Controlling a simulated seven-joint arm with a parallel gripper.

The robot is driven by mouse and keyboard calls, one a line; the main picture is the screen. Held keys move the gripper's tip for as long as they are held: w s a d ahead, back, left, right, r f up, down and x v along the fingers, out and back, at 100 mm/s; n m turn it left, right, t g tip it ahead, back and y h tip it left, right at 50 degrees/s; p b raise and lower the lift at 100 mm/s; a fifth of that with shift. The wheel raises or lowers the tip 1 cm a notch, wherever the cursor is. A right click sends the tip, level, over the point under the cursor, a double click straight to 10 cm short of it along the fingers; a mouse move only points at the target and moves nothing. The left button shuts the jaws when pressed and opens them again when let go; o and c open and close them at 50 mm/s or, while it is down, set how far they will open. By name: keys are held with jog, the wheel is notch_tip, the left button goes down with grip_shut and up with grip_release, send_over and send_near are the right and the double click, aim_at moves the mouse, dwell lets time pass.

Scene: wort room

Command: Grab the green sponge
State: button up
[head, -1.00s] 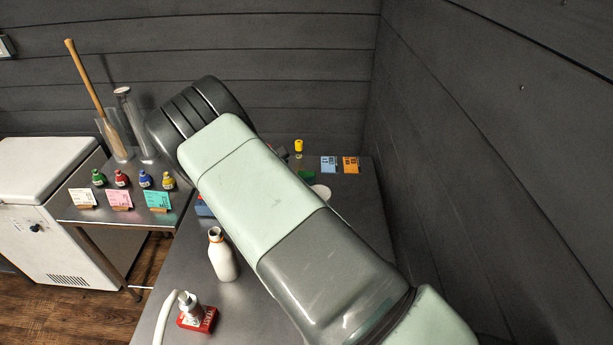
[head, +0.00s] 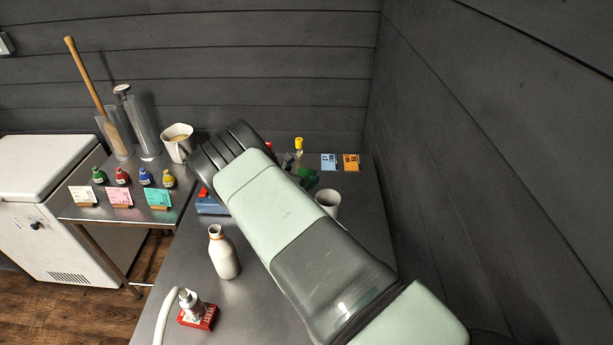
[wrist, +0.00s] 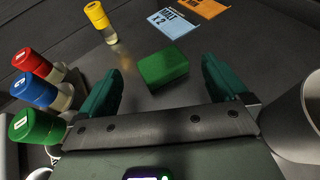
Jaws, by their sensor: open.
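The green sponge (wrist: 163,67) is a small block lying on the dark metal table, in the upper middle of the wrist view. My gripper (wrist: 161,72) is open, with one teal finger on each side of the picture and the sponge framed between them. No contact with the sponge shows, and I cannot tell how high the fingers are above the table. In the head view my arm covers most of this area. A green patch (head: 307,175) shows beside it, and I cannot tell whether it is sponge or finger.
Red-, blue- and green-capped vials (wrist: 40,90) stand left of my gripper; a yellow-capped vial (wrist: 97,16) stands beyond. A white cup (wrist: 297,118) is close on the right. Blue and orange cards (wrist: 175,20) lie behind the sponge. A white bottle (head: 222,255) stands nearer the front.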

aim_at(305, 172)
jog(key=x, duration=0.4)
jog(key=shift+w+d, duration=0.15)
jog(key=shift+c, duration=0.3)
jog(key=c, duration=0.9)
